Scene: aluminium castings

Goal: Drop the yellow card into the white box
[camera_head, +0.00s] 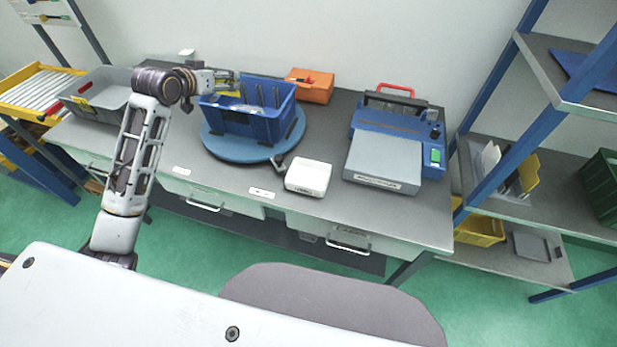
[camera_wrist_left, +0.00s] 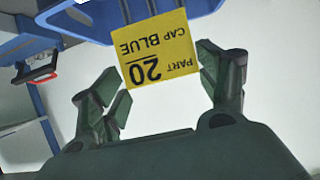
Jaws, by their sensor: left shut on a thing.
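My left gripper (camera_head: 230,80) is over the back left part of the blue bin (camera_head: 262,128), high at its rim. In the left wrist view, its two fingers (camera_wrist_left: 162,88) are shut on the side edges of the yellow card (camera_wrist_left: 158,48). The card's print reads upside down: PART 20, CAP BLUE. My right gripper is not in view.
A blue and grey machine (camera_head: 384,160) is right of the white box. A grey tray (camera_head: 100,88) is at the far left.

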